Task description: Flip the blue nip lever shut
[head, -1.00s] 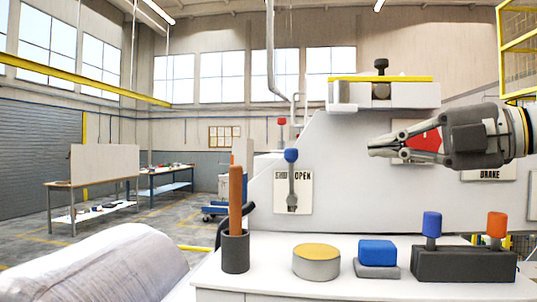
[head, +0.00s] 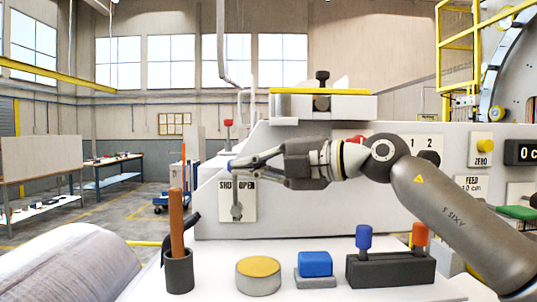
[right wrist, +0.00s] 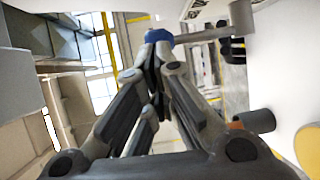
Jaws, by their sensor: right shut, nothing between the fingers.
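The nip lever's blue knob (head: 232,164) shows only as a sliver in the head view, at the tips of my right gripper (head: 240,163). Its grey shaft (head: 237,205) runs down over a white plate (head: 250,211) lettered SHUT and OPEN. In the right wrist view the blue knob (right wrist: 159,36) is just beyond the closed fingertips (right wrist: 155,45), at or very near contact. The right gripper is shut with nothing between its fingers. My left gripper is not in view.
Below the plate, the white ledge holds a dark cup with a brown stick (head: 178,270), a yellow-topped disc (head: 258,276), a blue button (head: 315,264) and a black block with blue and orange knobs (head: 390,270). A large white roll (head: 70,265) lies at lower left.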

